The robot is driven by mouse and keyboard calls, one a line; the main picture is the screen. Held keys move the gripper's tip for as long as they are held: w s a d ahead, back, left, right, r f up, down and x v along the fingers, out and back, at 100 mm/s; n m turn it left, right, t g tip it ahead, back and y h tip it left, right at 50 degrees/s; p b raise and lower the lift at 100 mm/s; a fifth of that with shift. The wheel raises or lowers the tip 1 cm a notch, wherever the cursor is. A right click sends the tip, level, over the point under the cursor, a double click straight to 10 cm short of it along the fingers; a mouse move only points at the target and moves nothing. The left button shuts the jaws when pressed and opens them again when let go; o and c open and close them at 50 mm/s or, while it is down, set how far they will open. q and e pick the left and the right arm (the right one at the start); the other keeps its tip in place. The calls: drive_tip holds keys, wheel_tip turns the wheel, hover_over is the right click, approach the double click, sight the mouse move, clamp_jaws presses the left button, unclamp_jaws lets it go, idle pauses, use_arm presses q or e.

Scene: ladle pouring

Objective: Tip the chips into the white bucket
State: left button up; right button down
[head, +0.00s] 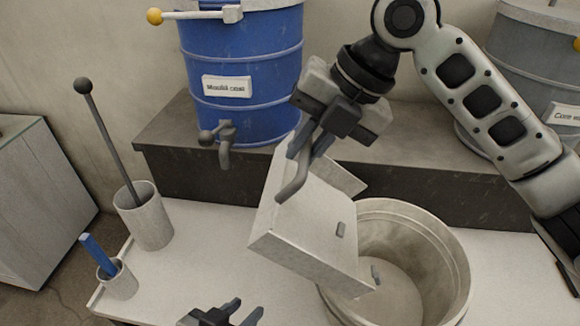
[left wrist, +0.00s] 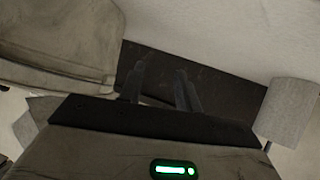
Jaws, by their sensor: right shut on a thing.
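My right gripper (head: 312,142) is shut on the bent grey handle of a pale box-shaped scoop (head: 300,238). The scoop is steeply tilted, its lower right end over the rim of the white bucket (head: 455,255). One small grey chip (head: 341,229) shows against the scoop's side. Another chip (head: 376,274) shows at the scoop's lower end, against the bucket's interior; I cannot tell whether it is falling or resting. The visible bucket floor looks bare; part is hidden by the scoop. My left gripper (head: 232,316) is open and empty at the bottom edge; its parted fingers show in the left wrist view (left wrist: 160,88).
A blue barrel (head: 245,60) with a tap and a grey barrel (head: 530,60) stand on a dark raised ledge (head: 420,160). A tall cup (head: 148,222) with a ball-topped rod and a small cup (head: 118,282) with a blue stick stand left. The white table between is clear.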

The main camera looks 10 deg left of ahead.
use_arm(q)
wheel_tip(320, 180, down, 2)
drive_tip(key=b, duration=0.4)
drive_tip(key=shift+t, duration=0.3)
drive_tip(key=shift+d+b, duration=0.1)
drive_tip(key=shift+b, duration=0.35)
use_arm(e)
drive_tip(key=d+r+y, duration=0.3)
drive_tip(key=d+y, duration=0.3)
drive_tip(key=d, duration=0.5)
drive_tip(key=shift+w+r+y, duration=0.2)
drive_tip(key=shift+r+y, duration=0.1)
drive_tip(key=shift+r, duration=0.05)
use_arm(q)
drive_tip(key=shift+s+f, duration=0.1)
use_arm(e)
drive_tip(key=shift+d, duration=0.1)
use_arm(q)
drive_tip(key=shift+w+r, duration=0.2)
